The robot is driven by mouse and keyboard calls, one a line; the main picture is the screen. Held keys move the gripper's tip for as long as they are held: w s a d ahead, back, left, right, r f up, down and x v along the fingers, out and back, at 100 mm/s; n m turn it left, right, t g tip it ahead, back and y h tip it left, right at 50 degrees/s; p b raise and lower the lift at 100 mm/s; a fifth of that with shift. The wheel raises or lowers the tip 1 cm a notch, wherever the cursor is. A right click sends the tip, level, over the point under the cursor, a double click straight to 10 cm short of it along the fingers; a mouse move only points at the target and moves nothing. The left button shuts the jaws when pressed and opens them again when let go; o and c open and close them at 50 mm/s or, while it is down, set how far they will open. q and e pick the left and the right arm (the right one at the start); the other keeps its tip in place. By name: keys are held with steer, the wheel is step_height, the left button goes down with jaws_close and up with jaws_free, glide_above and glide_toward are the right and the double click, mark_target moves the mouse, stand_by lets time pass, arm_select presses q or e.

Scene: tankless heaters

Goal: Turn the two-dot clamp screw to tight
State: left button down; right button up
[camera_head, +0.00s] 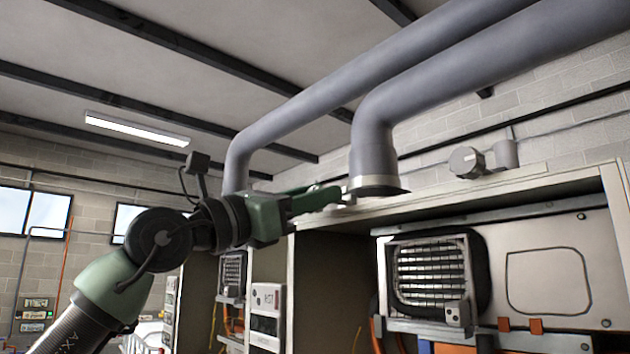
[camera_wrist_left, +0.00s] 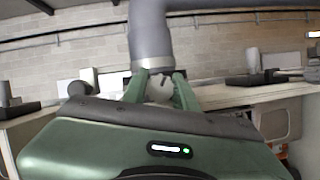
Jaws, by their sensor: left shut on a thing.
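My left gripper (camera_head: 342,192) reaches up from the left to the foot of the nearer grey pipe (camera_head: 372,150), above the cabinet top. A pale metal clamp band (camera_head: 378,186) rings the pipe foot. In the left wrist view, the two green fingers (camera_wrist_left: 159,92) close on a pale round clamp screw (camera_wrist_left: 159,87) with a dark mark, just below the band (camera_wrist_left: 152,64). I cannot make out any dots on it. In the head view the fingers mostly hide the screw. My right gripper is not in view.
The cabinet (camera_head: 455,200) has an open front below the gripper, with a finned heater unit (camera_head: 432,275) inside. A second grey pipe (camera_head: 238,165) comes down behind my arm. A round fitting (camera_head: 466,162) sits on the cabinet top at right.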

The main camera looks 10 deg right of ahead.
arm_select(q)
steer(key=shift+r+m+g, duration=0.1)
steer(key=shift+m+g, duration=0.5)
steer(key=shift+m, duration=0.4)
steer(key=shift+m+g, duration=0.8)
steer(key=shift+m, duration=0.7)
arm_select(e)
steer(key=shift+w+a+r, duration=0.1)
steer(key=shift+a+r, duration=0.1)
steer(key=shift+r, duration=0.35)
arm_select(q)
steer(key=c, duration=1.2)
jaws_free()
steer(key=shift+o, duration=0.4)
steer(key=shift+f, duration=0.25)
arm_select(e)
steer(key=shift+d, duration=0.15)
